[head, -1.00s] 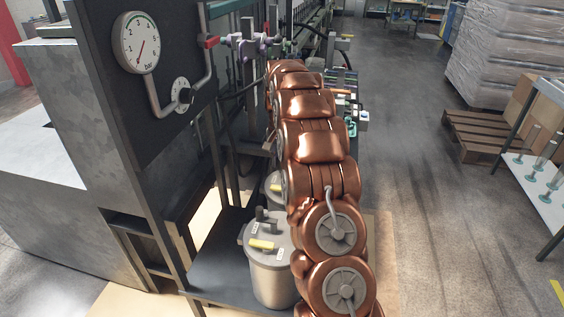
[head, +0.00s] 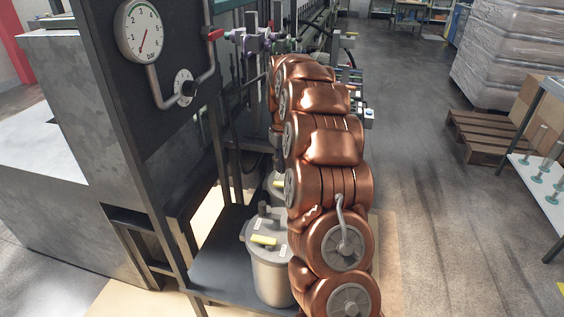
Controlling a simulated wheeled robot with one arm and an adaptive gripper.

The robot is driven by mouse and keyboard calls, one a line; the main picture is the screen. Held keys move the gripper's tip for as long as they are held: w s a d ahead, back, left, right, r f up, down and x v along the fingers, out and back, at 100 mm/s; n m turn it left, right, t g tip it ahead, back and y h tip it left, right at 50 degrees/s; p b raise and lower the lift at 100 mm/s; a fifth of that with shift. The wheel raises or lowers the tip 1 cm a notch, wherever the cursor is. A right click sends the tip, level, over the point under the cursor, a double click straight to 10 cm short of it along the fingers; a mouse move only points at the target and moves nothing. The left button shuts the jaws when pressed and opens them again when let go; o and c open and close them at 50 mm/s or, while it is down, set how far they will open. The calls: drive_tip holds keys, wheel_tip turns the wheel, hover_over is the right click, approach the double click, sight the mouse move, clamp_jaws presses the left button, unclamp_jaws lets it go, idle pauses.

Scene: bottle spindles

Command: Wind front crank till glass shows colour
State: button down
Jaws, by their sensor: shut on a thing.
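My copper arm runs away from me up the middle of the head view, and its far end hides my gripper. I cannot make out the front crank or what the jaws hold. A small round white dial with a dark knob (head: 184,87) sits on the dark panel, joined to a bent grey pipe. I cannot tell whether it is the glass, and no colour shows in it. Grey and purple pipe fittings (head: 256,40) with a red handle (head: 215,34) stand just left of the arm's far end.
A pressure gauge (head: 140,30) is on the dark panel at left. A lidded grey pot with a yellow label (head: 270,262) stands on a dark shelf beside my arm. At right are a wooden pallet (head: 480,135) and a white-topped table (head: 540,185). The floor between is clear.

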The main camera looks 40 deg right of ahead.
drive_tip(key=n, duration=0.1)
drive_tip(key=s+n, duration=0.1)
drive_tip(key=n, duration=0.1)
drive_tip(key=shift+r, duration=0.1)
drive_tip(key=shift+s+n, duration=0.25)
drive_tip(key=shift+n, duration=0.4)
drive_tip(key=shift+s+n, duration=0.2)
drive_tip(key=shift+n, duration=0.45)
drive_tip(key=shift+d, duration=0.1)
drive_tip(key=c, duration=1)
unclamp_jaws()
wheel_tip(320, 180, up, 12)
drive_tip(key=shift+f, duration=0.1)
